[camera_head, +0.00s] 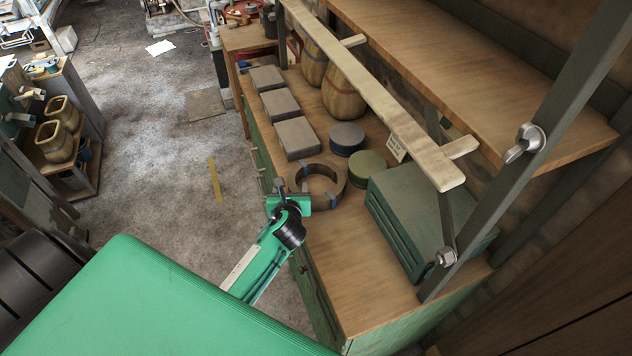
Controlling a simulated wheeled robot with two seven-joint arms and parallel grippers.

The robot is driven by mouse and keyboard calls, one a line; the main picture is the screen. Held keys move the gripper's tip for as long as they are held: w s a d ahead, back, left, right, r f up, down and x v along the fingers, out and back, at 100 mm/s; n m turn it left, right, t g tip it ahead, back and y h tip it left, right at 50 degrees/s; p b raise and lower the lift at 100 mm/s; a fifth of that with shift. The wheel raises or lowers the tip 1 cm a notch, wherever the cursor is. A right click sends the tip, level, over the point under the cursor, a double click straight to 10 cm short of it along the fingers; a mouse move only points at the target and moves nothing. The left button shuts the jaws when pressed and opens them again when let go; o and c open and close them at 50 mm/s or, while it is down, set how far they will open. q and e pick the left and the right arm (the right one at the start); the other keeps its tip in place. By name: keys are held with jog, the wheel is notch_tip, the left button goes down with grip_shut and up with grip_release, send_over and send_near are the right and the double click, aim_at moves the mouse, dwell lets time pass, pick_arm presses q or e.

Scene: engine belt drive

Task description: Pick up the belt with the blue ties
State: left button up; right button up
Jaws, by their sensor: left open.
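The belt (341,183) is a dark brown ring with blue ties on its band. It lies flat on the wooden workbench (350,270), near the bench's front left edge. My left gripper (289,190), on a green arm, is at the belt's left side, over the bench edge. It is open. Its fingers look small here, and I cannot tell whether they touch the belt or stand around its band. My right gripper is not in view.
Grey rectangular blocks (297,138) and two round tins (347,138) (362,169) stand behind the belt. A green metal box (425,225) is to its right. A wooden shelf (480,60) with a beam overhangs the bench. The front bench top is clear.

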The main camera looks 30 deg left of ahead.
aim_at(292, 180)
pick_arm(q)
jog(key=shift+w+a+f+p, duration=0.25)
jog(key=shift+w+a+p, duration=0.1)
jog(key=shift+w, duration=0.2)
jog(key=p+x, duration=0.1)
jog(key=x, duration=0.2)
jog(key=shift+f, duration=0.15)
jog(key=shift+w+a+f, duration=0.2)
jog(key=shift+w+f, duration=0.1)
jog(key=shift+w, duration=0.1)
jog(key=shift+c, duration=0.2)
grip_shut()
